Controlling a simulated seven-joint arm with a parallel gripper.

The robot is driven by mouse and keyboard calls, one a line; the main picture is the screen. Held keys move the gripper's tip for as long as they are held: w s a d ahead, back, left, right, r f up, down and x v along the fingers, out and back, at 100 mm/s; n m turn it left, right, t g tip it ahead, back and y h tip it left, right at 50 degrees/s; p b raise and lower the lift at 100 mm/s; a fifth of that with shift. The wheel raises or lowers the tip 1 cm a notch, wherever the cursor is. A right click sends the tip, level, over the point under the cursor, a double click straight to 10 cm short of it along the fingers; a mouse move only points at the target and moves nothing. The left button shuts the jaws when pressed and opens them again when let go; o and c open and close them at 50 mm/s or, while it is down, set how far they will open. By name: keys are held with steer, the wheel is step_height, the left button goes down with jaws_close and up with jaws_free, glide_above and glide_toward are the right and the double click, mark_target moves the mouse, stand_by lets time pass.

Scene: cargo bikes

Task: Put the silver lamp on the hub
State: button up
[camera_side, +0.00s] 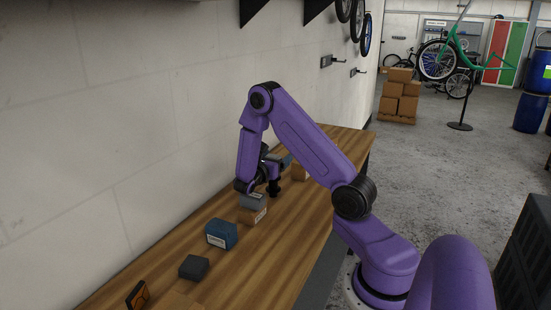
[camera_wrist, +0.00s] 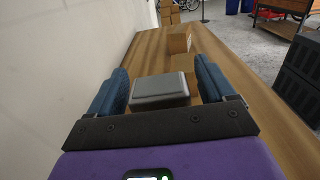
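In the wrist view the grey item (camera_wrist: 160,90) lies between the two blue fingers of my gripper (camera_wrist: 161,70). The fingers are spread wide, with a gap on the item's right side; its left side is close to the left finger. Nothing is clearly recognisable as the hub. A blue box (camera_side: 221,234) and a dark grey box (camera_side: 194,267) stand nearer the camera.
The wooden bench (camera_side: 325,215) runs along a pale wall. An orange-and-black item (camera_side: 137,294) sits at the near end. Bench between the boxes is clear.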

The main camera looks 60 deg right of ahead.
steer(key=shift+r, duration=0.15)
steer(key=shift+a, duration=0.25)
steer(key=a, duration=1.1)
steer(key=s+a+r+m+y, duration=0.3)
steer(key=s+a+m+y, duration=0.2)
steer(key=s+a+y, duration=1.3)
steer(key=s+a, duration=0.6)
steer(key=a, duration=0.3)
steer(key=shift+s+a, duration=0.3)
steer(key=shift+s, duration=0.05)
